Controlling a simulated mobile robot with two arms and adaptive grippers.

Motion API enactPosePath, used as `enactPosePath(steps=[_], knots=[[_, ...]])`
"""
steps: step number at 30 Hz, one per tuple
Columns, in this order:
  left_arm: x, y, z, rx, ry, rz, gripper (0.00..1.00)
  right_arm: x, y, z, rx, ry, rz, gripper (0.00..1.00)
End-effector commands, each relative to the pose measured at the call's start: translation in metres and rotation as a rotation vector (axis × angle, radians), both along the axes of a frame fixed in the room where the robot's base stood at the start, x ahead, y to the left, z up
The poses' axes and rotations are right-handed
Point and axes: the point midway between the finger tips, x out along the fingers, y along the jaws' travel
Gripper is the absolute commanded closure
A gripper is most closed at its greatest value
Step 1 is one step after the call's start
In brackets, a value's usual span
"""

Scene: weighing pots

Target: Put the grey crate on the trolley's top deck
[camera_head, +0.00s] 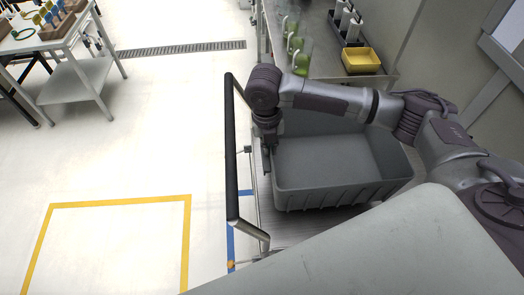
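The grey crate (330,172) is open-topped and looks empty. It stands upright over the trolley's metal top deck (308,228) and appears to rest on it, though its underside is hidden. The trolley's black handle bar (231,150) runs along the left of the deck. My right arm reaches across the crate's far side from the right. My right gripper (267,152) points down at the crate's left wall, by the far left corner. Its fingers are small and partly hidden, so I cannot tell whether they grip the rim. My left gripper is out of view.
Behind the crate, a metal surface (318,62) holds a yellow tray (360,60), green-and-clear containers (297,48) and a dark rack (348,27). A worktable (75,62) stands far left. Yellow floor tape (120,201) marks clear floor at left. A wall closes the right.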

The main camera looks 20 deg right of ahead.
Motion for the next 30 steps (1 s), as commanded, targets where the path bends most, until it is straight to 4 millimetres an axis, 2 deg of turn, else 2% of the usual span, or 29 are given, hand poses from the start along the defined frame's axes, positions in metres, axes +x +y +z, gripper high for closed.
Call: enactPosePath(steps=[3, 6, 11, 19, 29, 30], knots=[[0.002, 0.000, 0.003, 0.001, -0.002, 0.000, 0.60, 0.014, 0.011, -0.008, -0.002, 0.000, 0.000, 1.00], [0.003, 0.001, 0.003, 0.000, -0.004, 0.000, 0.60, 0.020, 0.015, -0.013, -0.003, -0.001, -0.001, 1.00], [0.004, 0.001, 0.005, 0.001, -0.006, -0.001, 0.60, 0.021, 0.016, -0.021, -0.005, 0.001, -0.001, 1.00], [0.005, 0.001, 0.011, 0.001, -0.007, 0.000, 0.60, 0.021, 0.016, -0.054, -0.004, 0.000, 0.000, 1.00], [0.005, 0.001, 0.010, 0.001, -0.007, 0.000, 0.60, 0.021, 0.016, -0.058, -0.003, -0.001, 0.000, 1.00], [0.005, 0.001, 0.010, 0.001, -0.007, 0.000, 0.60, 0.020, 0.017, -0.058, -0.001, -0.001, 0.000, 0.89]])
